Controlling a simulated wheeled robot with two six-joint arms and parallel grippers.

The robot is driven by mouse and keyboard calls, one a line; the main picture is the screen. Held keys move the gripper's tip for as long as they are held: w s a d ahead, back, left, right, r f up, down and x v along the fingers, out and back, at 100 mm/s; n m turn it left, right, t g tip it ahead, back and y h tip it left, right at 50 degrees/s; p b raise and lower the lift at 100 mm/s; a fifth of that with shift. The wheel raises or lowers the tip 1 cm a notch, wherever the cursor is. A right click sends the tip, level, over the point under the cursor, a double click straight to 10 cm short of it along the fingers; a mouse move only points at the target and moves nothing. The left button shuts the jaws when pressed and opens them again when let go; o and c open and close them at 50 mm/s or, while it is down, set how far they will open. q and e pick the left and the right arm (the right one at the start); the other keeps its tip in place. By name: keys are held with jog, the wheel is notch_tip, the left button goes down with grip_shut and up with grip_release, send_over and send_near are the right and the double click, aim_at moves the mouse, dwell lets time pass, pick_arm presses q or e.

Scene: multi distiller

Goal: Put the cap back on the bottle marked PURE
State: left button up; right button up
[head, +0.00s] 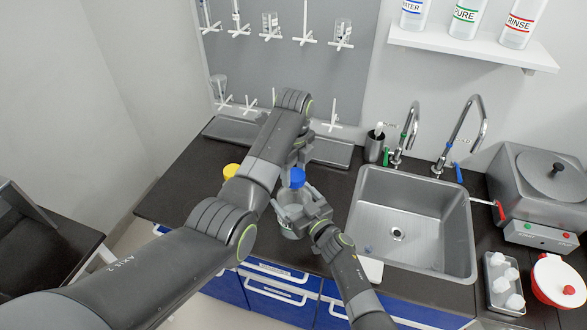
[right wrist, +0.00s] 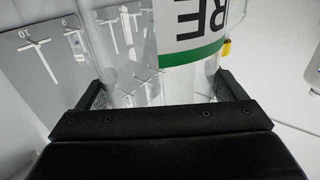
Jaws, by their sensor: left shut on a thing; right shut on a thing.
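A clear bottle (head: 289,213) stands at the counter's front, left of the sink. In the right wrist view the bottle (right wrist: 190,75) shows a white label ending in "RE" above a green band; the rest of the word is out of frame. My right gripper (head: 308,212) is shut around its body from the right. A blue cap (head: 297,178) is just above the bottle, below my left gripper (head: 298,165), which is shut on it. The left fingers are largely hidden by the arm. Whether the cap touches the bottle's neck, I cannot tell.
A yellow-topped item (head: 230,171) is partly behind my left arm. The steel sink (head: 410,215) lies to the right. A wall shelf (head: 470,45) holds several bottles, one marked PURE. A grey pegboard (head: 290,70) and a tray (head: 232,130) are behind.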

pick_arm(q)
jog(key=shift+f, duration=0.25)
pick_arm(e)
jog(key=c, duration=0.5)
pick_arm(q)
jog(key=m, duration=0.6)
jog(key=shift+d+m, duration=0.1)
jog(key=shift+m, duration=0.3)
jog(key=m, duration=0.6)
jog(key=shift+d, duration=0.1)
jog(key=o, duration=0.9)
jog(key=shift+o, duration=0.2)
jog(key=shift+r, duration=2.2)
